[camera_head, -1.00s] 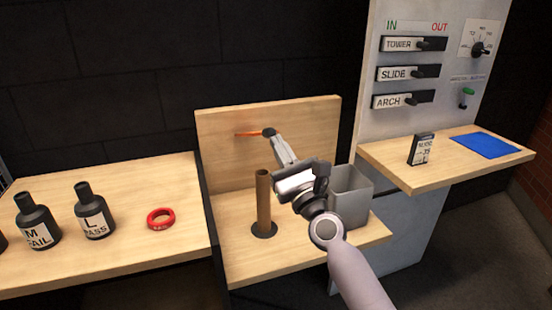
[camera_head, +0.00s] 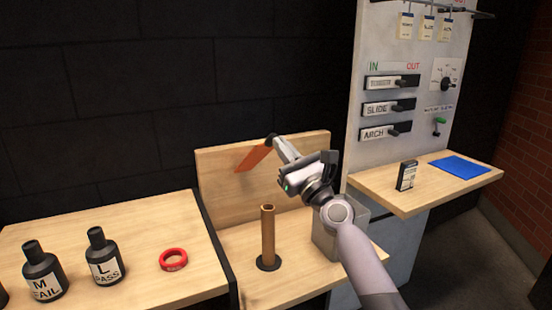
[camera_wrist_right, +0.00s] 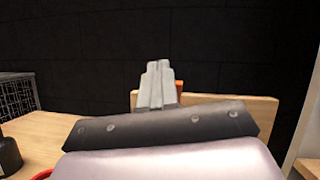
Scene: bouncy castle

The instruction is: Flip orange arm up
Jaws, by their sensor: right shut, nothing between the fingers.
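The orange arm (camera_head: 254,157) is on the upright wooden back panel (camera_head: 215,185). In the head view it slants from a dark pivot (camera_head: 271,139) near the panel's top edge down to the left. My right gripper (camera_head: 275,143) is shut and empty, its fingertips at or just beside the pivot end; I cannot tell whether they touch. In the right wrist view the fingers (camera_wrist_right: 159,68) are together, with a bit of orange (camera_wrist_right: 179,86) partly hidden behind them. My left gripper is not in view.
A brown post (camera_head: 267,235) stands on the wooden shelf below, with a grey bin (camera_head: 325,240) at its right. A red ring (camera_head: 173,259) and black bottles (camera_head: 104,262) are on the left table. A switch panel (camera_head: 420,120) rises at right.

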